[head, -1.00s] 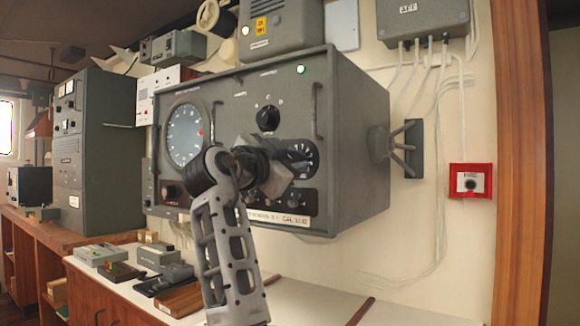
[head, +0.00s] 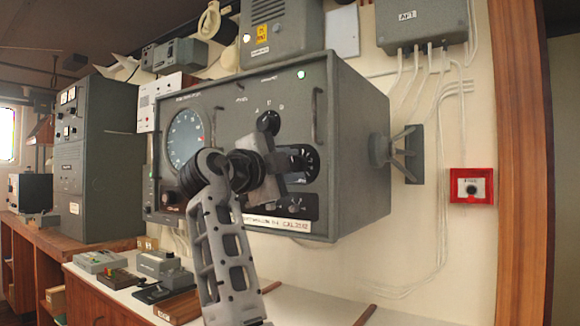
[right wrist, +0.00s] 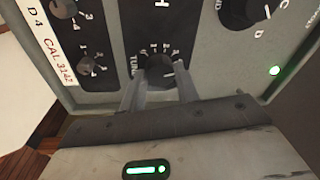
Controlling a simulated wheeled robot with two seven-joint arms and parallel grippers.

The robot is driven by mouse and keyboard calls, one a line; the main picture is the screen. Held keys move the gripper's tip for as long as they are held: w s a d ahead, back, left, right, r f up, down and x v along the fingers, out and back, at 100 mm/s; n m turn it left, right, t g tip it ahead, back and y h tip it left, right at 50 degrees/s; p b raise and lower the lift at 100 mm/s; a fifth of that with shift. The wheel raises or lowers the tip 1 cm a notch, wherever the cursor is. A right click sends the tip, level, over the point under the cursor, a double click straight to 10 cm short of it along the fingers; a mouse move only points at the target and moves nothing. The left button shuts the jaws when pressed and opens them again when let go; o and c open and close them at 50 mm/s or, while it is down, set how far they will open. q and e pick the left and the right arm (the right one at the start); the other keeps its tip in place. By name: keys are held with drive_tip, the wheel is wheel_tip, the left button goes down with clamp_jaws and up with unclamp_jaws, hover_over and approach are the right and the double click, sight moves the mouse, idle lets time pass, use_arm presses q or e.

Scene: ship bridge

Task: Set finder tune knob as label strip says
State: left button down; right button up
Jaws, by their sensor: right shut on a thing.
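The finder (head: 350,150) is a grey wall-mounted cabinet with a round scope on its left. Its tune knob (right wrist: 160,70) is black with a white pointer line, beside the word TUNE and a numbered scale. My right gripper (right wrist: 158,88) has one finger on each side of this knob and is shut on it. In the head view, my right gripper (head: 292,163) covers part of the tune dial (head: 310,160). The label strip (head: 277,223) is white, under the front panel. In the right wrist view, the strip (right wrist: 50,65) reads "D 4 CAL 3142", partly cut off. My left gripper is not in view.
A lettered selector knob (head: 268,122) sits above the tune dial, and smaller knobs (right wrist: 92,68) sit near the strip. A green lamp (head: 301,75) is lit. A red-framed wall switch (head: 471,186) is at right. Small devices (head: 160,264) stand on the counter below.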

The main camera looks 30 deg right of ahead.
idle(0.4)
drive_tip(key=o, duration=1)
drive_tip(key=shift+c, duration=0.2)
drive_tip(key=shift+a, duration=0.1)
use_arm(q)
drive_tip(key=b, duration=0.2)
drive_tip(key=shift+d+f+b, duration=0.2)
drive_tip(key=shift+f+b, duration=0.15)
use_arm(e)
drive_tip(key=v, duration=1.6)
